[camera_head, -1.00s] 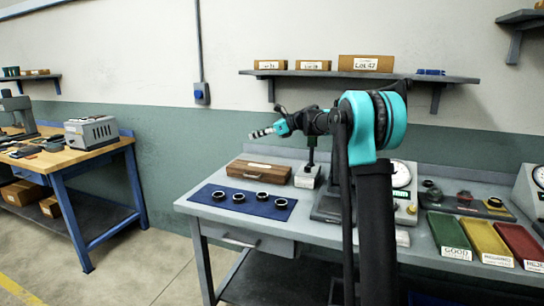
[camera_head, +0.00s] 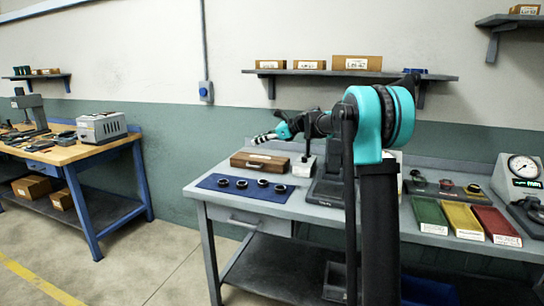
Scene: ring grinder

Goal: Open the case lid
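The case (camera_head: 261,161) is a brown wooden box with a lighter strip along its front. It lies on the grey workbench, behind the blue mat, and its lid looks shut. My gripper (camera_head: 260,138) is at the end of my arm, pointing left, above the case and apart from it as far as I can tell. The gripper is small in this view, and I cannot tell whether its fingers are open or shut. My arm hides part of the bench to the right of the case.
Several dark rings lie on a blue mat (camera_head: 212,181) in front of the case. Green (camera_head: 429,215), yellow (camera_head: 461,219) and red (camera_head: 496,225) trays are at the right. Floor at the left front is clear.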

